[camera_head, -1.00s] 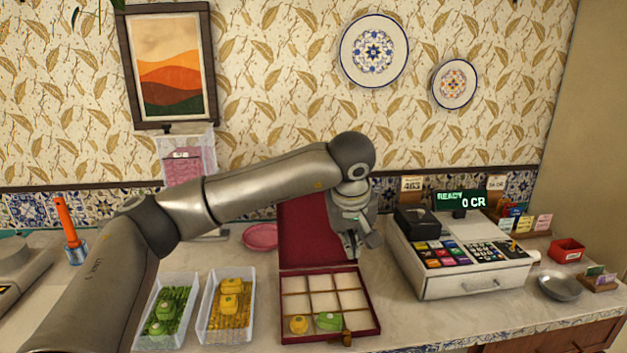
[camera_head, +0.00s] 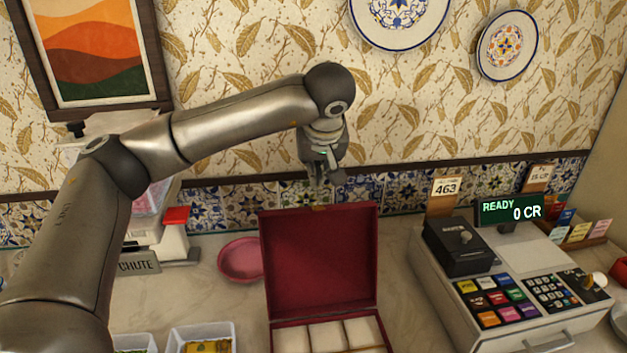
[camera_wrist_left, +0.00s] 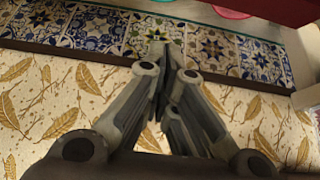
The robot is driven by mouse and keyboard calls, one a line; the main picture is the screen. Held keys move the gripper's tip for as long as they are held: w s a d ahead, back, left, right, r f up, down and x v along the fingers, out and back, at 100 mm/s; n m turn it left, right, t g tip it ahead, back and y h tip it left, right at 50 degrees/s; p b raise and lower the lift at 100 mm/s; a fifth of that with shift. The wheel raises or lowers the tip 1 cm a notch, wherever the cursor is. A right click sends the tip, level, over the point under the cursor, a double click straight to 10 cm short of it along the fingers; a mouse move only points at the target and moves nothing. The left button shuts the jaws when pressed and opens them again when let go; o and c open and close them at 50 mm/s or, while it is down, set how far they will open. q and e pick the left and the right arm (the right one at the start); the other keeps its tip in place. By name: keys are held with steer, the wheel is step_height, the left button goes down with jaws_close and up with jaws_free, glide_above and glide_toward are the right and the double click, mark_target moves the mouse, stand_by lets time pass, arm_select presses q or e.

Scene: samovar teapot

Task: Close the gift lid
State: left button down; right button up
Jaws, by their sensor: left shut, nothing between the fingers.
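The gift box (camera_head: 276,338) stands open on the counter, with pale compartments in its visible part; its front is cut off by the frame. Its dark red lid (camera_head: 320,262) stands upright at the back of the box. My left gripper (camera_head: 323,182) is shut and empty, pointing down just above the lid's top edge, against the tiled wall strip. It looks apart from the lid. In the left wrist view my closed fingers (camera_wrist_left: 165,70) point at the tiles, and a dark red panel, probably the lid (camera_wrist_left: 285,10), shows at the top right. My right gripper is not in view.
A cash register (camera_head: 510,290) stands right of the box. A pink dish (camera_head: 240,262) lies left of the lid. Two clear trays (camera_head: 203,333) are partly visible at the lower left. The wall is close behind the lid.

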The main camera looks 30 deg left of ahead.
arm_select(q)
steer(key=p+x, duration=0.2)
steer(key=x, duration=0.7)
steer(key=s+d+p, duration=0.1)
steer(key=s+d, duration=0.1)
steer(key=s, duration=0.1)
steer(key=shift+s+d+p, duration=0.15)
steer(key=shift+s+p, duration=0.1)
steer(key=shift+p, duration=0.15)
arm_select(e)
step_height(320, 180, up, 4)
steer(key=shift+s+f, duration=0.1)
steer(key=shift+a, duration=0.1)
arm_select(q)
steer(key=shift+r, duration=0.1)
